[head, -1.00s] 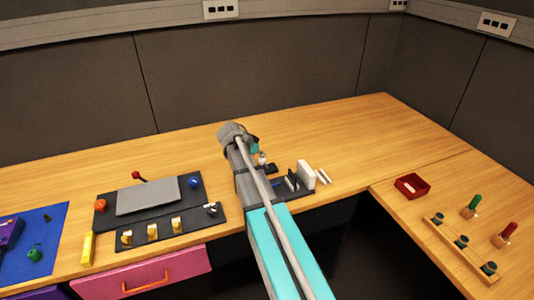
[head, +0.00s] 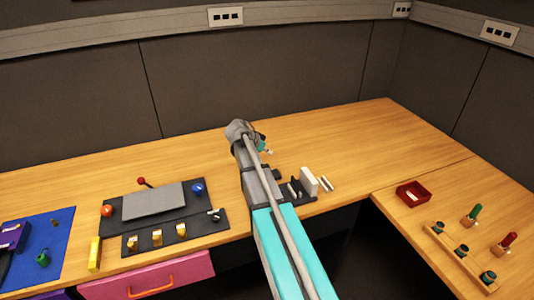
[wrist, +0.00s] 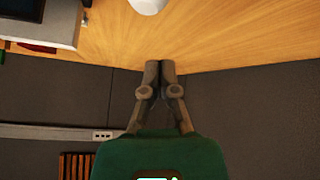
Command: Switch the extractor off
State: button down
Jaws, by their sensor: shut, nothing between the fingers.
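A dark switch strip (head: 200,228) lies along the desk's front edge. It carries yellow-and-white switches (head: 157,236) and, at its right end, a small grey-white switch (head: 215,214). I cannot read any label, so I cannot tell which one is the extractor's. My gripper (head: 267,150) is raised over the desk, right of the strip and well apart from it, partly hidden behind my own arm. In the wrist view its fingers (wrist: 160,66) are shut and empty, with bare wood beyond the tips.
Behind the strip lies a dark panel with a grey plate (head: 153,201), a red-tipped lever (head: 142,181), an orange knob (head: 106,211) and a blue knob (head: 198,188). A white block (head: 309,181) stands right of my arm. A red tray (head: 413,193) sits further right. The back desk is clear.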

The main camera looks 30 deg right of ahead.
jog(key=a+f+p+v, duration=0.1)
jog(key=p+v, duration=0.3)
jog(key=v, duration=0.4)
jog(key=shift+a, duration=0.35)
jog(key=shift+r, duration=0.1)
jog(key=s+a+f+n+y, duration=0.2)
jog(key=s+a+n+y, duration=0.2)
jog(key=s+a+n, duration=0.3)
jog(key=s+a+f+n+y, duration=0.3)
jog(key=s+a+n, duration=0.4)
jog(key=s+a, duration=0.4)
jog(key=s+y, duration=0.1)
jog(key=s, duration=0.3)
jog(key=shift+a+n+y, duration=0.3)
jog(key=shift+a, duration=0.05)
